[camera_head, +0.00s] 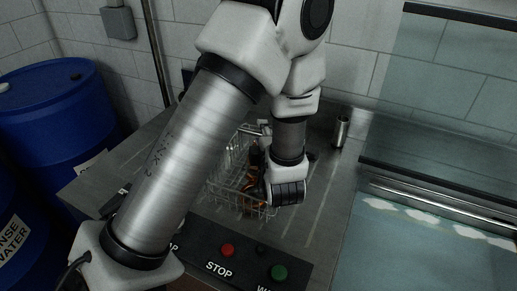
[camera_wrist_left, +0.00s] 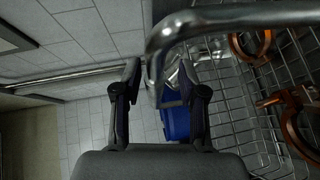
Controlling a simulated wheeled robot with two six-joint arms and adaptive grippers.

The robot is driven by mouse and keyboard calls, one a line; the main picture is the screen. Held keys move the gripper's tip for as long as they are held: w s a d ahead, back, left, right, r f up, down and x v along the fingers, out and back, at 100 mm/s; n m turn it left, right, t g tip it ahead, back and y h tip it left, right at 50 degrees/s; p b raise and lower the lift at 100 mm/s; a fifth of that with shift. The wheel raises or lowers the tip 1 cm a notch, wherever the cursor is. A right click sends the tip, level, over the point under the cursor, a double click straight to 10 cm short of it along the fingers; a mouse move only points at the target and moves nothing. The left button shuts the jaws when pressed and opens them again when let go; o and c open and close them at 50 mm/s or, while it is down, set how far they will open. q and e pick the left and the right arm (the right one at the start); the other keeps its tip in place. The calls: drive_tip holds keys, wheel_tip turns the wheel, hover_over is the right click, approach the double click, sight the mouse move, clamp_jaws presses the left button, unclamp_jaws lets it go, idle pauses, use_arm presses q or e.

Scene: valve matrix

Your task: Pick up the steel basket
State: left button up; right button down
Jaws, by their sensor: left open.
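The steel basket (camera_head: 228,180) is a wire-mesh basket standing on the grey bench, partly hidden behind my left arm in the head view. Copper-coloured ring parts lie in it. The left wrist view shows its mesh (camera_wrist_left: 235,110) at the right and a thick steel bar (camera_wrist_left: 215,20) curving across the top and down. My left gripper (camera_head: 254,167) is at the basket's right side, mostly hidden by its own wrist. In the wrist view its two fingers (camera_wrist_left: 163,97) are apart, with the bent end of the bar between or just beyond them; contact cannot be told. My right gripper is out of view.
A control panel with a red STOP button (camera_head: 227,250) and a green button (camera_head: 279,272) lies in front of the basket. A small metal cylinder (camera_head: 341,131) stands behind right. A liquid-filled tank (camera_head: 420,250) is at the right. Blue drums (camera_head: 55,110) stand left.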

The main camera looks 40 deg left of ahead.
use_arm(q)
drive_tip(key=shift+w+a+f, duration=0.1)
drive_tip(key=shift+w+a, duration=0.05)
drive_tip(key=shift+w, duration=0.1)
drive_tip(key=shift+s+d+r, duration=0.45)
drive_tip(key=shift+s+d, duration=0.05)
drive_tip(key=shift+d, duration=0.05)
drive_tip(key=shift+c, duration=0.6)
drive_tip(key=shift+s+d+r, duration=0.15)
drive_tip(key=shift+s, duration=0.1)
drive_tip(key=c, duration=0.5)
clamp_jaws()
drive_tip(key=shift+w+a+f, duration=0.25)
drive_tip(key=shift+w+a, duration=0.05)
